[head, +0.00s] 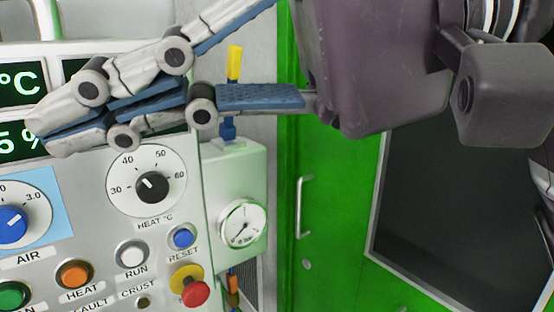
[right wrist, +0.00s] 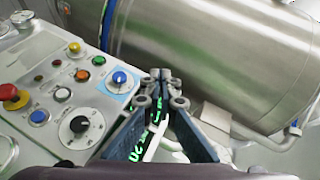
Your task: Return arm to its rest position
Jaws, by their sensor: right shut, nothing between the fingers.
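My right gripper (head: 45,130) reaches across the top of the head view from the right, with its grey and blue fingers over the control panel (head: 75,180). Its fingertips meet at the left, in front of the green digital readouts. It is shut and holds nothing. In the right wrist view the closed fingertips (right wrist: 163,78) are in the middle, with the readouts partly hidden behind them. My left gripper is not in view.
The panel has a blue air knob (head: 12,222), several coloured buttons and a red stop button (head: 195,293). A pressure gauge (head: 242,223) and a yellow-handled valve (head: 234,64) stand beside it. A green door (head: 330,200) is at right. A large steel drum (right wrist: 220,50) lies beyond the fingers.

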